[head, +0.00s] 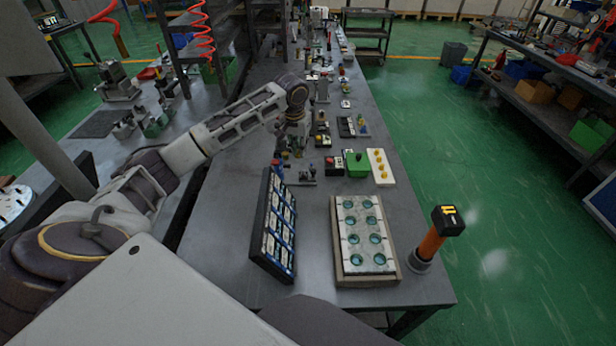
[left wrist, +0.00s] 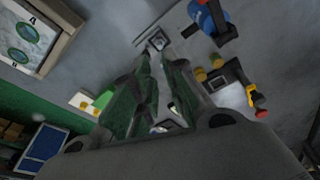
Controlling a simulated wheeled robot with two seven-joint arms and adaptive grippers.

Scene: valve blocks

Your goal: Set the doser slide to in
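I cannot tell for sure which small fixture is the doser, nor how its slide is set. My left gripper (head: 291,146) points down over the bench among small valve fixtures in the head view. In the left wrist view, the left gripper (left wrist: 162,60) has its two fingers apart with nothing visible between them. A small metal block (left wrist: 158,40) lies beyond the fingertips. A blue cylinder fixture (left wrist: 203,17) and a dark fixture with yellow fittings and a red-tipped lever (left wrist: 236,90) are on the right there. My right gripper is not in view.
On the grey bench (head: 225,215) stand a tilted black panel (head: 262,235), a tray with teal circles (head: 337,240), a green box (head: 357,163) and a white plate with yellow knobs (head: 388,180). An orange-and-black post (head: 431,243) stands at the right edge. More fixtures fill the far bench.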

